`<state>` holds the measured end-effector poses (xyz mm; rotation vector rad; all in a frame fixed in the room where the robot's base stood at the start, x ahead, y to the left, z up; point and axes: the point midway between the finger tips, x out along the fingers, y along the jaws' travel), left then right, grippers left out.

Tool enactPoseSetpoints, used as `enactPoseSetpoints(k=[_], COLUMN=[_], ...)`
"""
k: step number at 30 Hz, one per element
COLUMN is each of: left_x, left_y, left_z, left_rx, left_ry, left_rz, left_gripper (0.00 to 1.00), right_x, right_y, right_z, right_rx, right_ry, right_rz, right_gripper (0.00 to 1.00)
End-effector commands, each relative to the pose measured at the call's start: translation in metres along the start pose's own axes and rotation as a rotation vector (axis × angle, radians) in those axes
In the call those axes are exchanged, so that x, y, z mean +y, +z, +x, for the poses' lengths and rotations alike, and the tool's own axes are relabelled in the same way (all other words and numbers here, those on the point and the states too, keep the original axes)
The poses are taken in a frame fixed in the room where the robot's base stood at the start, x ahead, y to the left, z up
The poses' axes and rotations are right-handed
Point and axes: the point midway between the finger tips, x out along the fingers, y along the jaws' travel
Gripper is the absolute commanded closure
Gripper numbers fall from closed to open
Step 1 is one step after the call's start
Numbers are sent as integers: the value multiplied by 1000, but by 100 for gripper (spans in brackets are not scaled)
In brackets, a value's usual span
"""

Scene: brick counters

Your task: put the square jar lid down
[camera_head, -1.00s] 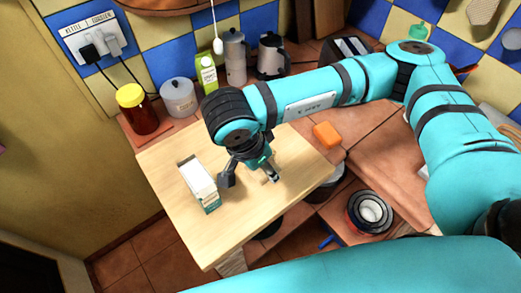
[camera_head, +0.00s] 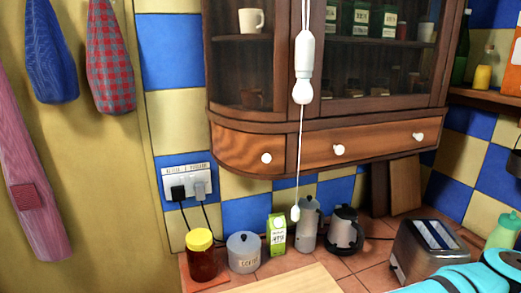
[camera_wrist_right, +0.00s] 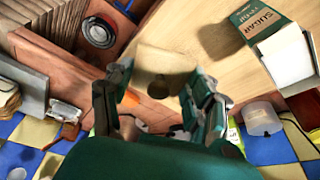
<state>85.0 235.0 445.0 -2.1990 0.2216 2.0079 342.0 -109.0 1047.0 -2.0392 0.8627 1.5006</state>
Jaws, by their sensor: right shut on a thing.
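The square jar lid (camera_wrist_right: 168,62) is a flat tan wooden piece with a dark round knob. In the right wrist view it sits between the fingers of my right gripper (camera_wrist_right: 160,85), which is shut on it. The lid is over the pale wooden board; whether it touches the board is unclear. The head view does not show the lid or the right gripper. My left gripper is in neither current view.
A green and white sugar carton (camera_wrist_right: 262,22) stands on the pale board (camera_wrist_right: 200,22), beside the lid. In the head view, a yellow-lidded jar (camera_head: 202,262), a white canister (camera_head: 243,255), a green carton (camera_head: 277,236) and a toaster (camera_head: 432,252) line the back counter.

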Motion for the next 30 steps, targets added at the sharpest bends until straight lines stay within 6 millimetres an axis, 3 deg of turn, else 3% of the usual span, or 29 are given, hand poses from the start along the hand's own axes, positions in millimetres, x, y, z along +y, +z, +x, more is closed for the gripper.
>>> enactPoseSetpoints(k=[9, 15, 20, 30], left_x=[1, 1, 1, -2], left_y=[0, -1, -1, -3], left_z=[0, 0, 0, 0], left_rx=[1, 1, 1, 5], left_ry=[1, 1, 1, -3], left_rz=[0, 0, 0, 1], left_gripper=[60, 60, 60, 60], right_x=[-4, -2, -1, 0], right_y=[-69, -101, -114, -117], right_z=[5, 4, 4, 3], right_rx=[0, -1, -1, -1], right_ry=[-141, -204, -230, -236], right_rz=[-443, -651, -739, -766], right_gripper=[69, 69, 69, 69])
